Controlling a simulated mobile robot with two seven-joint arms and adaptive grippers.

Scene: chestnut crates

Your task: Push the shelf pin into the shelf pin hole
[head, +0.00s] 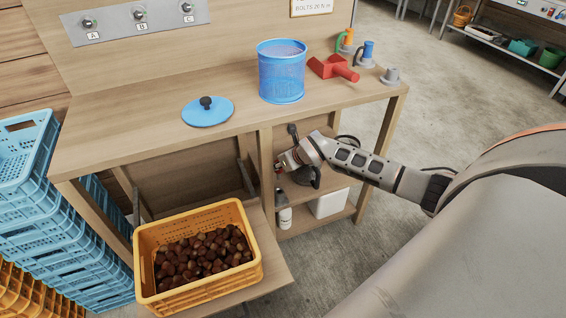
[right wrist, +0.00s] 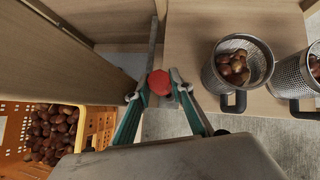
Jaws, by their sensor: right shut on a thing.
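My right gripper (head: 283,164) reaches into the open bay under the bench, beside the shelf's upright. In the right wrist view, my right gripper (right wrist: 159,87) is shut on the shelf pin (right wrist: 158,81), whose round red head shows between the fingertips. The pin's shank is hidden behind the head. A grey metal strip (right wrist: 154,46) runs up behind the pin, beside the wooden shelf (right wrist: 205,30). The shelf pin hole cannot be made out, so I cannot tell whether the pin touches or enters it. My left gripper is not in view.
Perforated metal cups of chestnuts (right wrist: 237,84) stand on the shelf right of the gripper. An orange crate of chestnuts (head: 139,262) sits low on the left. A blue basket (head: 281,78), blue lid (head: 208,112) and red scoop (head: 331,69) rest on the bench top.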

